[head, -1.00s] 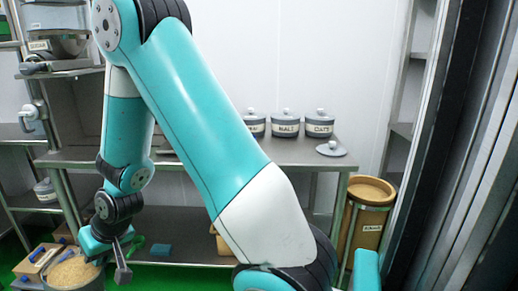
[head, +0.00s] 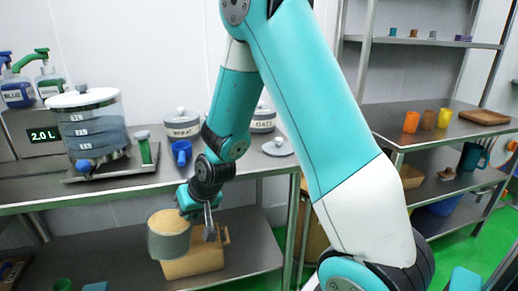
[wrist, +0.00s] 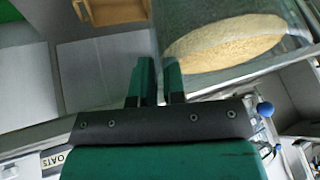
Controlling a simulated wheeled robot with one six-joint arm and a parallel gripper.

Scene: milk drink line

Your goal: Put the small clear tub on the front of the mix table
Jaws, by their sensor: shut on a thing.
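The small clear tub (head: 169,246) is a see-through round tub with tan grainy stuff in it. My gripper (head: 206,212) is shut on its rim side and holds it in the air, in front of the steel table and below its top. In the wrist view the tub (wrist: 285,38) is at the upper right, and my gripper's green fingers (wrist: 160,82) are close together at its wall. The steel table (head: 110,194), with a scale and jars on it, is behind; I cannot tell from any label whether it is the mix table.
A wooden box (head: 195,258) is on the lower shelf. Another table (head: 455,131) with orange cups is right.

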